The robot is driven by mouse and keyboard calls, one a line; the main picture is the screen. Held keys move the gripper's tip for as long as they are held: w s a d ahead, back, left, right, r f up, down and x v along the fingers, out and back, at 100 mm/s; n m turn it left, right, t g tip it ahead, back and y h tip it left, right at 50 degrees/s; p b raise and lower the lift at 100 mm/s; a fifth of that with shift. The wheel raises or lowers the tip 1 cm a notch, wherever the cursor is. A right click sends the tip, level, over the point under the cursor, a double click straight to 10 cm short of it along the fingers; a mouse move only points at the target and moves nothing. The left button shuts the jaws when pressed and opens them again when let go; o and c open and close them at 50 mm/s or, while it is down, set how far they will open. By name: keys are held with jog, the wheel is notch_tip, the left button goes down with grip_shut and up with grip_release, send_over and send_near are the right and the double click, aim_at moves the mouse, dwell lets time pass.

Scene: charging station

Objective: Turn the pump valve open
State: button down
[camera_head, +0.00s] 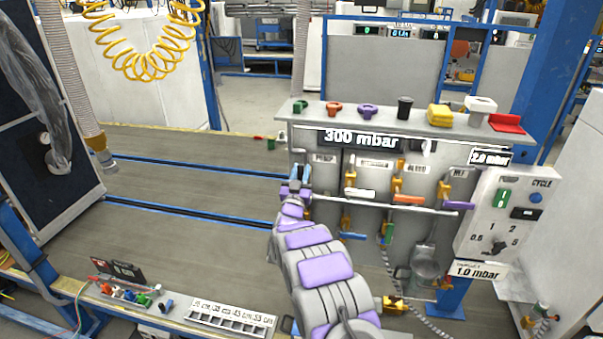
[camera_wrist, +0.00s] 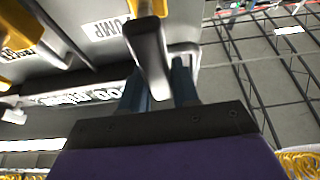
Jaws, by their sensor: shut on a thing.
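The pump valve handle (camera_wrist: 148,55) shows in the wrist view as a grey-white lever with dark sides. It hangs from a yellow stem beside the PUMP label (camera_wrist: 105,28). My gripper (camera_wrist: 160,78) is shut on the lever's lower end, with one dark finger on each side. In the head view my gripper (camera_head: 300,174) is at the left edge of the valve panel (camera_head: 330,178). The handle is hard to make out there behind the fingers and arm.
Other valves have a white handle (camera_head: 360,193), an orange handle (camera_head: 408,197) and a purple handle (camera_head: 459,205) to the right. A shelf (camera_head: 385,113) with colored knobs overhangs the panel. A control box (camera_head: 505,215) stands right. The tabletop (camera_head: 160,180) left is mostly clear.

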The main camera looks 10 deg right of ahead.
jog(key=shift+f+y, duration=0.3)
jog(key=shift+f, duration=0.3)
jog(key=c, duration=1.2)
grip_release()
jog(key=shift+c, duration=0.2)
jog(key=o, duration=0.3)
jog(key=shift+w+a, duration=0.15)
jog(key=shift+w, duration=0.1)
jog(key=shift+s+r, duration=0.2)
jog(key=shift+r, duration=0.2)
jog(key=v, duration=1.7)
jog(key=shift+a+f+b, duration=0.25)
jog(key=shift+a+b, duration=0.05)
jog(key=shift+b, duration=0.05)
